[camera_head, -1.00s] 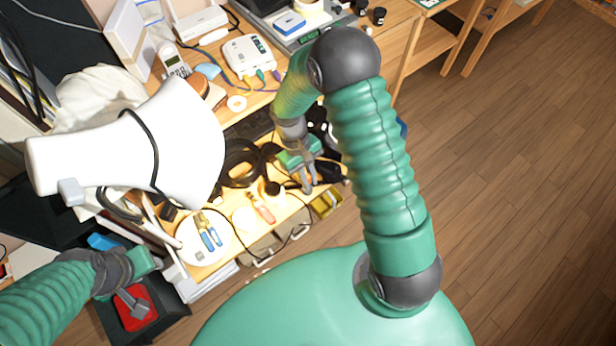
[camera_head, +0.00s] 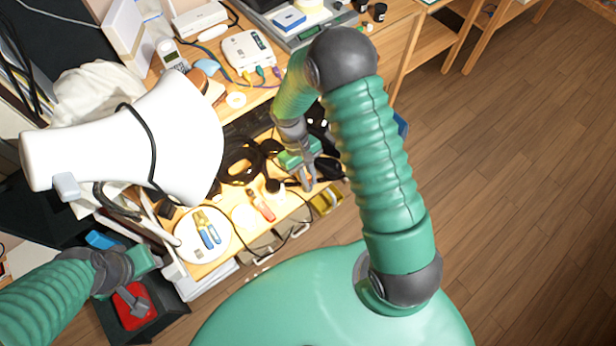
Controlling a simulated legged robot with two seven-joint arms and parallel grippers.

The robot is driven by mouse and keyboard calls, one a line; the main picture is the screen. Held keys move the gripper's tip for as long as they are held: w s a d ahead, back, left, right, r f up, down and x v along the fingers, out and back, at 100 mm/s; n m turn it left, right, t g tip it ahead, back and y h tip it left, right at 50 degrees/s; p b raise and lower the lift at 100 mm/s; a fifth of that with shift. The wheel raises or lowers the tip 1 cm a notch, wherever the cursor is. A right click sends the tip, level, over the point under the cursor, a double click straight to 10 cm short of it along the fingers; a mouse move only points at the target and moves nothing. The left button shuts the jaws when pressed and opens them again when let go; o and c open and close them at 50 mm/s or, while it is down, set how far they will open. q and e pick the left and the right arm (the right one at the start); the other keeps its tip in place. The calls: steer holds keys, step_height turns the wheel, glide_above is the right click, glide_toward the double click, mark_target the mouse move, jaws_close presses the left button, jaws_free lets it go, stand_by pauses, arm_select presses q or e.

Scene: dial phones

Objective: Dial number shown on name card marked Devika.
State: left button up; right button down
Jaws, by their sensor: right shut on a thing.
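A grey cordless phone handset (camera_head: 172,56) with a keypad stands at the back left of the desk, behind the lamp. I cannot make out a name card marked Devika. My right gripper (camera_head: 308,184) points down over the cluttered near part of the desk, beside black cables. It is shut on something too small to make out. My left gripper (camera_head: 136,306) hangs at the lower left over a red object (camera_head: 134,312) in a black bin. Whether its fingers are open or touch the red object is unclear.
A large white lamp (camera_head: 170,135) blocks the left middle. A white plate (camera_head: 190,238) holds blue-and-yellow pliers (camera_head: 208,230). Red-handled pliers (camera_head: 262,204) lie nearby. A white router box (camera_head: 248,54) with cables stands at the back. Wooden floor (camera_head: 520,200) is clear at right.

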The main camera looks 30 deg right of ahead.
steer(key=shift+f, duration=0.3)
steer(key=c, duration=1.3)
jaws_free()
steer(key=shift+c, duration=0.2)
steer(key=p+v, duration=0.1)
steer(key=v, duration=1.5)
steer(key=shift+w+r+p, duration=0.2)
steer(key=shift+r+p, duration=0.2)
